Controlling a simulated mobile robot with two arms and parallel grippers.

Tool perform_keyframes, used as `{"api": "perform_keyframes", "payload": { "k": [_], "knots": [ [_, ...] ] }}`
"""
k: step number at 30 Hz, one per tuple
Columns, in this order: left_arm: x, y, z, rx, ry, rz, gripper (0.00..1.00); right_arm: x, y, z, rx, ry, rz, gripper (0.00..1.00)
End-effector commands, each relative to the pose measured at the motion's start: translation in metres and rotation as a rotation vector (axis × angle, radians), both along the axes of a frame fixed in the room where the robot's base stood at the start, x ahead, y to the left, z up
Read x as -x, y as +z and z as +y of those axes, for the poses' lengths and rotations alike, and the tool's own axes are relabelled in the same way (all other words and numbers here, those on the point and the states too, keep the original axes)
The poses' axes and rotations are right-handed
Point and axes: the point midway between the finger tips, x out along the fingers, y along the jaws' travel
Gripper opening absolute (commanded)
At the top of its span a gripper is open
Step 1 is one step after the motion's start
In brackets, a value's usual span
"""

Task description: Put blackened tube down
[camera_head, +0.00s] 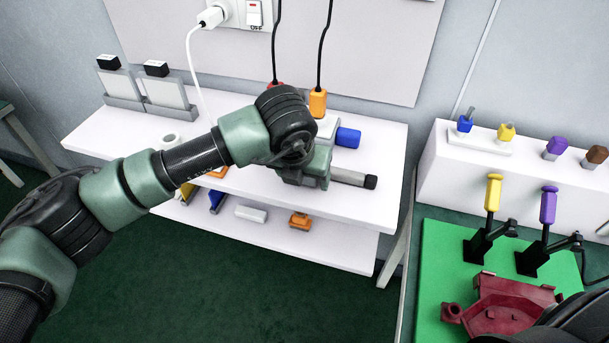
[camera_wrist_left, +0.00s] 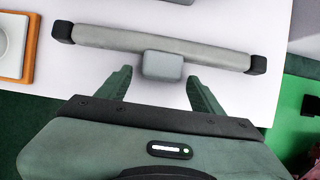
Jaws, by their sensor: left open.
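The tube (camera_wrist_left: 160,42) is a grey bar with a black cap on each end and a grey block at its middle. It lies over the white table top (camera_head: 375,145); whether it rests fully on it I cannot tell. In the head view its capped right end (camera_head: 350,178) sticks out past my left gripper (camera_head: 312,172), which hides the rest. In the left wrist view my left gripper (camera_wrist_left: 158,80) is open, with a finger on each side of the grey block. I see no grip on the tube. My right gripper is not in view.
A blue piece (camera_head: 348,138) and an orange plug (camera_head: 318,103) sit behind the gripper. A lower shelf (camera_head: 345,252) holds several small parts. At right, a green mat (camera_head: 430,290) carries yellow-handled and purple-handled clamps and a dark red part (camera_head: 500,305).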

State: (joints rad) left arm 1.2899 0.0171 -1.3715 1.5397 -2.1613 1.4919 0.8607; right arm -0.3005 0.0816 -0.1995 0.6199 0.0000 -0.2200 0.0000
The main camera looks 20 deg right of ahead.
Motion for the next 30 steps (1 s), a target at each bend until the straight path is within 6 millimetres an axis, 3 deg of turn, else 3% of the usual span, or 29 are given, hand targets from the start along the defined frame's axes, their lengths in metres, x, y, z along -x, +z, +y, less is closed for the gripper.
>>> {"api": "perform_keyframes", "payload": {
  "k": [15, 21, 30],
  "knots": [
    [0.031, 0.095, 0.021, 0.001, -0.001, -0.003, 0.67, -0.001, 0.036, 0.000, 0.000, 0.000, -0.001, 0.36],
    [0.037, 0.109, 0.025, 0.001, -0.001, -0.002, 0.67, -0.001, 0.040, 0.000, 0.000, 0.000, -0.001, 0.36],
    [0.037, 0.110, 0.025, 0.001, 0.000, -0.001, 0.67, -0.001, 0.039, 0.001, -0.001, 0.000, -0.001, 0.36]
  ]
}}
